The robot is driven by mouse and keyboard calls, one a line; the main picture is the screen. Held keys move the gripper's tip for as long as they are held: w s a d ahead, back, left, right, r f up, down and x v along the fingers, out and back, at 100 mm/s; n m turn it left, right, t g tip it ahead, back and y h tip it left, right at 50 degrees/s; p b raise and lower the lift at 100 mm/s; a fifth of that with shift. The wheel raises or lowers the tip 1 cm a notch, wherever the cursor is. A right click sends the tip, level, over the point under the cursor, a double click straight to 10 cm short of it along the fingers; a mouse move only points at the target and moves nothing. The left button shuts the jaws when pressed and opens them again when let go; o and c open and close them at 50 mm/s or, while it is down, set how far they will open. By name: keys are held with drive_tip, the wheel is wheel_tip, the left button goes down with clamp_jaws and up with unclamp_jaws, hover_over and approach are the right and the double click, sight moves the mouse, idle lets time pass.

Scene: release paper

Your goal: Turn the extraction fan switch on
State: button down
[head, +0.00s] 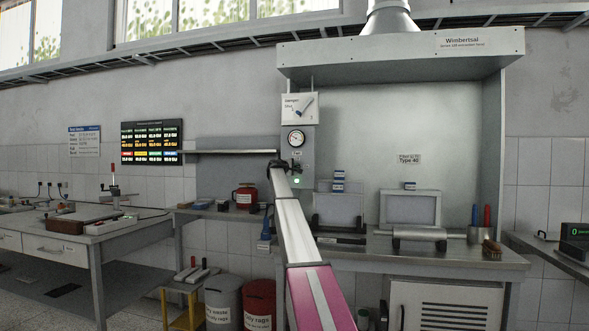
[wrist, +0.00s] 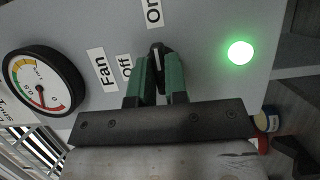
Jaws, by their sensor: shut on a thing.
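The fan switch (wrist: 158,50) is a small dark knob with a pale line on the panel of the fume hood, mostly hidden by my fingers. In the wrist view its pale line appears to point up toward the "On" label (wrist: 153,12); the "Off" label (wrist: 127,66) is to the left. My gripper (wrist: 157,68) has its green fingers closed on the knob. In the head view my gripper (head: 283,166) is at the panel, below the "Fan" label (head: 297,153). A green lamp (wrist: 240,52) on the panel is lit; it also shows in the head view (head: 297,181).
A round gauge (head: 296,138) sits above the switch, and a card (head: 299,108) hangs higher. A shelf (head: 230,152) sticks out left of the panel. A red container (head: 245,197) stands on the bench below. The hood's interior (head: 440,130) is open on the right.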

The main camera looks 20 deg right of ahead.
drive_tip(key=shift+w+d+r, duration=0.3)
drive_tip(key=shift+w+r, duration=0.05)
drive_tip(key=c, duration=1.1)
unclamp_jaws()
drive_tip(key=shift+s, duration=0.1)
drive_tip(key=shift+c, duration=0.2)
drive_tip(key=shift+f, duration=0.25)
drive_tip(key=shift+d+f, duration=0.1)
drive_tip(key=shift+s, duration=0.1)
drive_tip(key=v, duration=1)
drive_tip(key=shift+s+a, duration=0.15)
drive_tip(key=shift+a, duration=0.15)
